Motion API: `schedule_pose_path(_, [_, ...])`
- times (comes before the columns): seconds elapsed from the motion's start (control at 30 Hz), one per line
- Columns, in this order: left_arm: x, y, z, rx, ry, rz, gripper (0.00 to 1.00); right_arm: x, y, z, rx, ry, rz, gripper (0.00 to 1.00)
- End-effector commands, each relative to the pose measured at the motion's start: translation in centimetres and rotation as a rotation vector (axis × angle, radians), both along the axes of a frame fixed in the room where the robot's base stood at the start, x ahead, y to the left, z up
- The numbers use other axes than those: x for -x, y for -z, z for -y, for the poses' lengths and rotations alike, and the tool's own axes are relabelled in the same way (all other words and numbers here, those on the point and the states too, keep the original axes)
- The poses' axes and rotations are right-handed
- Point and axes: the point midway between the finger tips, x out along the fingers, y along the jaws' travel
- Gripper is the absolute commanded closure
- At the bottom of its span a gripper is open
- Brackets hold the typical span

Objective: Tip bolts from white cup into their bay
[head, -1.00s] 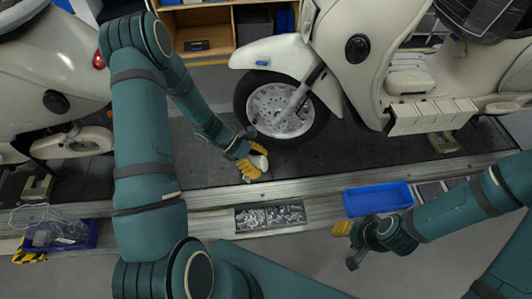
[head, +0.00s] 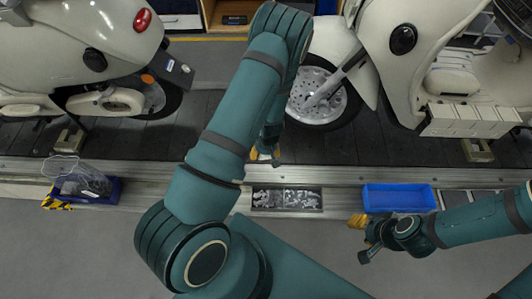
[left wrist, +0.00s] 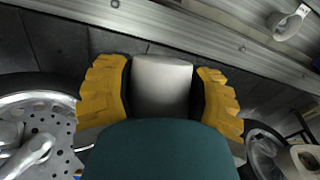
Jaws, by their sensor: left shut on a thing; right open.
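My left gripper (left wrist: 161,95) is shut on the white cup (left wrist: 163,84), its yellow fingers on either side of it in the left wrist view. In the head view the left gripper (head: 264,154) is mostly hidden behind my arm, over the dark slats beyond the metal rail. The cup's opening and contents cannot be seen. A sunken tray (head: 287,209) in the near rail has two compartments with grey metal pieces, too small to tell apart. It lies nearer me than the left gripper and slightly right. My right gripper (head: 361,240) is open and empty, right of the tray.
A blue bin (head: 398,198) stands right of the tray. A blue crate with a clear wrapped thing (head: 84,183) is at the left. Cream scooters (head: 85,55) stand on the slat conveyor (head: 400,146). A wheel (head: 318,95) is close beyond my left gripper.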

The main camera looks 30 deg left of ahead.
Motion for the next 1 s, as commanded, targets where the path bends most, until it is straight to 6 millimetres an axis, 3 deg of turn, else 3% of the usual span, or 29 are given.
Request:
schedule_pose_path(0.57, [-1.1,2.7,-0.3,-0.21,0.509,0.472,0.83,0.0,0.2,0.0,0.0,0.0,0.001,0.53])
schedule_pose_path(1.0, [-1.9,3.6,2.5,-0.162,0.943,0.884,0.83,-0.1,0.3,0.0,0.0,0.001,0.002,0.53])
